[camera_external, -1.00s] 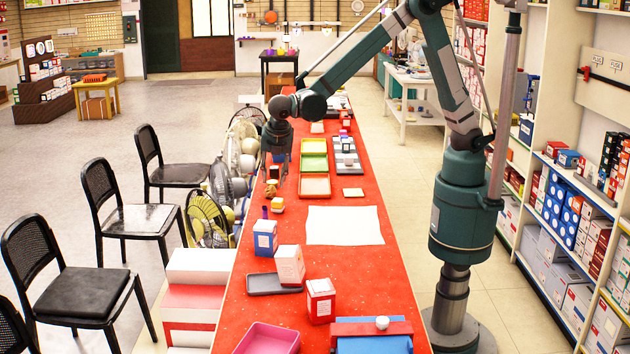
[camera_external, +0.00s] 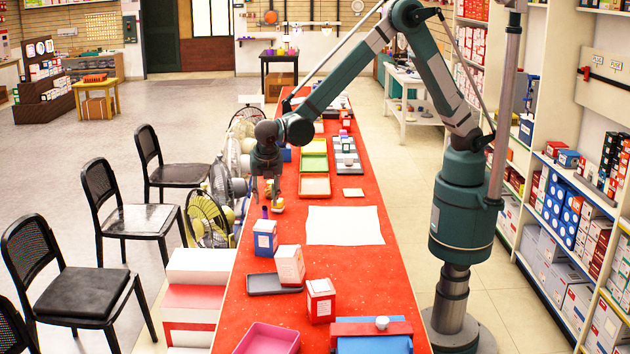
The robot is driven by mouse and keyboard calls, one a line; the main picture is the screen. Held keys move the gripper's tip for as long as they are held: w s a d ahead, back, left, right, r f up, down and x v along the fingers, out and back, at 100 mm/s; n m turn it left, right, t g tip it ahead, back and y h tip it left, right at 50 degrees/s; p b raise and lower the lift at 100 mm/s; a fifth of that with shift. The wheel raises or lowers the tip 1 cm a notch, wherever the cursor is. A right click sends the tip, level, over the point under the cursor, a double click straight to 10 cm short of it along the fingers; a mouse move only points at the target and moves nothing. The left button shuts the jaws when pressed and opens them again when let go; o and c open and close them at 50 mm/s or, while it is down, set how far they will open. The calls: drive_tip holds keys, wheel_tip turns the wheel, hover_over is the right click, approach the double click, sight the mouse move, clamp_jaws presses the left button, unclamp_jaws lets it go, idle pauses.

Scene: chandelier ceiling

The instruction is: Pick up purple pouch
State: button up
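A small purple item (camera_external: 265,212), which may be the purple pouch, stands upright on the red counter near its left edge. It is too small to be sure of its kind. My gripper (camera_external: 265,192) points down just above and behind it in the picture. Its two fingers look spread apart, with nothing visible between them. A small orange-yellow item (camera_external: 278,206) sits beside the right finger, partly hidden by it. I cannot tell whether the finger touches it.
The red counter (camera_external: 340,270) also holds a blue-and-white box (camera_external: 265,238), a white sheet (camera_external: 344,225), a dark tray (camera_external: 272,284), a red-and-white box (camera_external: 320,300) and a pink tray (camera_external: 268,338). Stacked trays (camera_external: 314,186) lie right of my gripper. Fans (camera_external: 208,215) stand along the left edge.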

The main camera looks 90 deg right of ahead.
sight(265, 209)
drive_tip(key=shift+x, duration=1.2)
drive_tip(key=shift+b+x, duration=0.3)
drive_tip(key=shift+x, duration=2.35)
drive_tip(key=shift+r, duration=0.1)
drive_tip(key=c, duration=0.9)
